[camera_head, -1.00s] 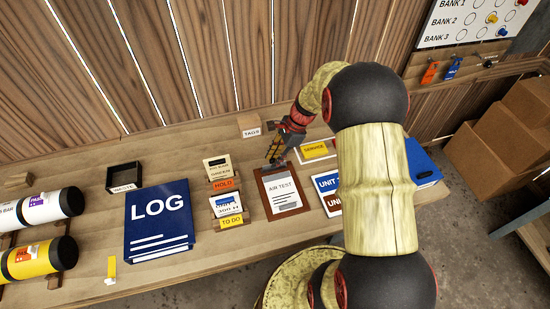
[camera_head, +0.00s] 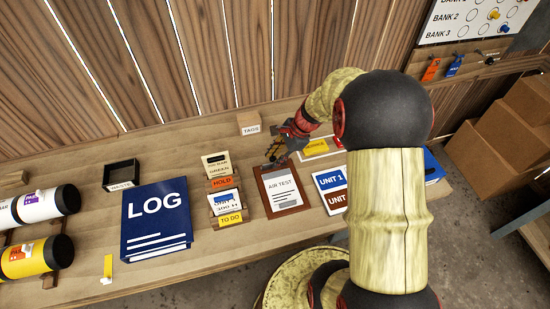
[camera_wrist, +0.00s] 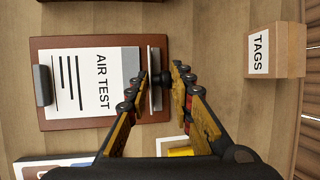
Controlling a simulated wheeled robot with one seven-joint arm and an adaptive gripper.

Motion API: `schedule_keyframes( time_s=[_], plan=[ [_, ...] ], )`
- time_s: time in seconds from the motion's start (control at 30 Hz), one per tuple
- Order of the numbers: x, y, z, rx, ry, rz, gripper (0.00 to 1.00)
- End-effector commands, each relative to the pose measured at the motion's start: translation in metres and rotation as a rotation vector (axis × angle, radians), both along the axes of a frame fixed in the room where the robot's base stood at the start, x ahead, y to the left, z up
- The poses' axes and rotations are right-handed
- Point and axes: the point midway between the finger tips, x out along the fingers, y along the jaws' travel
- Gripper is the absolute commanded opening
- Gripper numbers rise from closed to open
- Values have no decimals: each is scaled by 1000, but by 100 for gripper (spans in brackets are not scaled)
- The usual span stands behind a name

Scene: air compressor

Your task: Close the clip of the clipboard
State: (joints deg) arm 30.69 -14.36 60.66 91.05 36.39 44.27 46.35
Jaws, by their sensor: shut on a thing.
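The brown clipboard (camera_head: 264,198) lies flat on the bench and holds a white sheet (camera_head: 282,192) marked AIR TEST. It also shows in the wrist view (camera_wrist: 85,121). Its metal clip (camera_wrist: 153,60) is at the end by the sheet's heading and is seen nearly edge-on, raised from the board. My gripper (camera_wrist: 163,78) has its fingertips on both sides of the clip, shut on it at a small dark knob. In the head view my gripper (camera_head: 275,153) is at the clipboard's far end, where it partly hides the clip.
A TAGS block (camera_head: 249,124) stands behind the gripper. Card holders (camera_head: 222,184) stand close to the clipboard's left, with a blue LOG binder (camera_head: 157,219) beyond. A UNIT 1 sign (camera_head: 330,181) lies close to the right. A grey block (camera_wrist: 43,86) sits at the clipboard's other end.

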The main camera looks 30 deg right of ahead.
Motion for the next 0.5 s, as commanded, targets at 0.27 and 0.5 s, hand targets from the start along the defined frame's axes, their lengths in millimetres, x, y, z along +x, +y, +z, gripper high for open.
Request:
schedule_keyframes(
  time_s=[0.27, 0.5],
  plan=[
    [-11, 2, -8, -63, -207, -4, 0],
    [-21, 5, -10, -113, -385, -4, 0]
  ],
)
